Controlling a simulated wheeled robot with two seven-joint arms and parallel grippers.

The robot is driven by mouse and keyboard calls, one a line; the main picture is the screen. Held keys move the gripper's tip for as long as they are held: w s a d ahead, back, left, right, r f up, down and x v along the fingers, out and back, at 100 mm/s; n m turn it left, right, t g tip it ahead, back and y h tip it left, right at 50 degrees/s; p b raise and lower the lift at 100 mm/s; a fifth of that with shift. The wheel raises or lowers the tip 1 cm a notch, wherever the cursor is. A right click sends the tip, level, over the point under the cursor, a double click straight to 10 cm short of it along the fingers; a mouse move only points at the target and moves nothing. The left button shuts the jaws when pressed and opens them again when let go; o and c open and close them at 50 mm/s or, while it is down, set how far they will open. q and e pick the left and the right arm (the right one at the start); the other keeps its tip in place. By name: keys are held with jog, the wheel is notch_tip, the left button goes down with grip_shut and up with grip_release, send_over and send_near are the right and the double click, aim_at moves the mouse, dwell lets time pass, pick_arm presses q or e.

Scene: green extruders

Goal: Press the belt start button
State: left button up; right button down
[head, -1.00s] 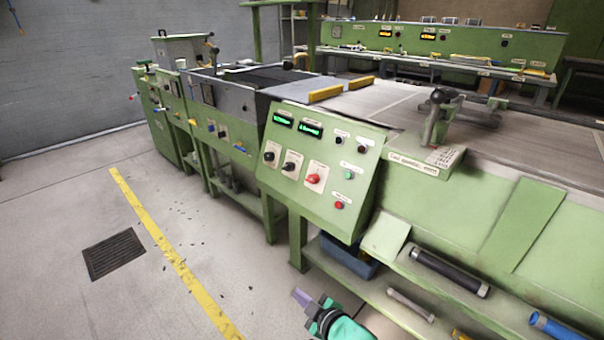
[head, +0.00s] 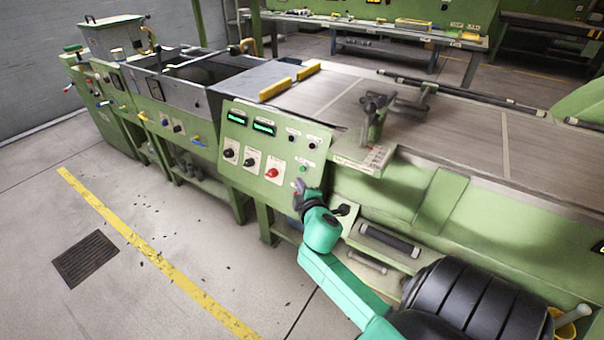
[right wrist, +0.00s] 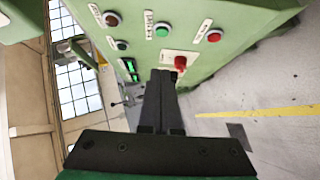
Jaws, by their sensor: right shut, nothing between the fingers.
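The sloped green control panel (head: 262,185) carries a small green button (head: 303,168) at its right side, which also shows in the right wrist view (right wrist: 162,30). Its label is too small to read. My right gripper (head: 298,187) is shut and empty, with its fingertips in front of the panel's lower right, just below the green button in the head view. In the right wrist view, the shut fingers (right wrist: 161,78) point at the panel near the red knob (right wrist: 180,62). I cannot tell whether they touch the panel. A red button (right wrist: 214,35) is hidden in the head view. My left gripper is out of view.
Two black knobs, a red knob (head: 272,172) and two lit displays (head: 264,128) share the panel. The conveyor belt (head: 440,135) runs behind it, with a clamp-like fitting (head: 376,115) on its near edge.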

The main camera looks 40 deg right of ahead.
aim_at(299, 168)
jog(key=w+d+f, duration=0.1)
jog(key=w+d, duration=0.1)
jog(key=w+d+f, duration=0.1)
jog(key=w+d, duration=0.1)
jog(key=w+d+f, duration=0.1)
jog(key=w, duration=0.1)
jog(key=shift+d+b, duration=0.35)
jog(key=shift+d, duration=0.15)
